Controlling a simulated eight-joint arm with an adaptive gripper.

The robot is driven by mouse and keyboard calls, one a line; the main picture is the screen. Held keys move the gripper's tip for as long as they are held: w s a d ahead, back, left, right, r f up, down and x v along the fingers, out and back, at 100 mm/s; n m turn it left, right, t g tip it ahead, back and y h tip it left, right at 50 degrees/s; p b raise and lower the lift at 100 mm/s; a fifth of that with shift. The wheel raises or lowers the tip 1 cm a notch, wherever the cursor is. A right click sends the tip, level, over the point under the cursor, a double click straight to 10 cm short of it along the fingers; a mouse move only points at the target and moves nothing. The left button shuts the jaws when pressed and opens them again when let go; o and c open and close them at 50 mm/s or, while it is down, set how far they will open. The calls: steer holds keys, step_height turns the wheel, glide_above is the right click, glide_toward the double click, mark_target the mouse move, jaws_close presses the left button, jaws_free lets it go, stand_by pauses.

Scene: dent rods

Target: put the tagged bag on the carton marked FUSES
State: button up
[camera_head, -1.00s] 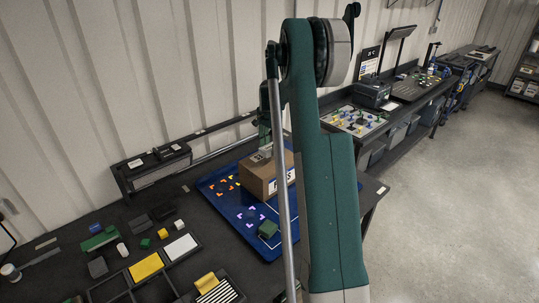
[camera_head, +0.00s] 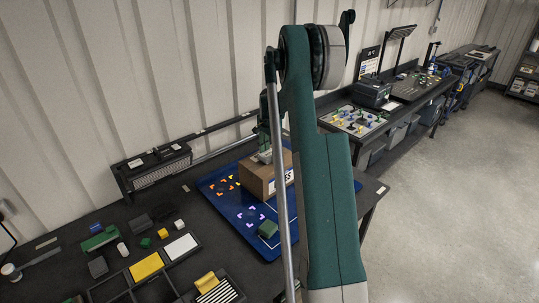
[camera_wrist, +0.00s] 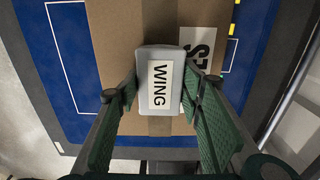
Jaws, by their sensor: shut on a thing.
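A brown carton (camera_head: 258,182) stands on the blue mat in the head view. Its white label is partly hidden by my arm; in the wrist view the carton (camera_wrist: 112,40) has a label whose visible letters end in "ES". My gripper (camera_wrist: 163,98) is shut on a small grey bag (camera_wrist: 173,54) with a white tag reading "WING". In the wrist view the bag lies over the carton's top, beside the label. In the head view the bag (camera_head: 266,156) is at the carton's top; I cannot tell if it touches.
A low black rack (camera_head: 152,170) stands by the wall.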

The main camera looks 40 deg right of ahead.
mark_target(269, 153)
steer(key=o, duration=0.9)
steer(key=shift+f, duration=0.1)
step_height(269, 153, up, 12)
steer(key=shift+r, duration=0.15)
stand_by(0.8)
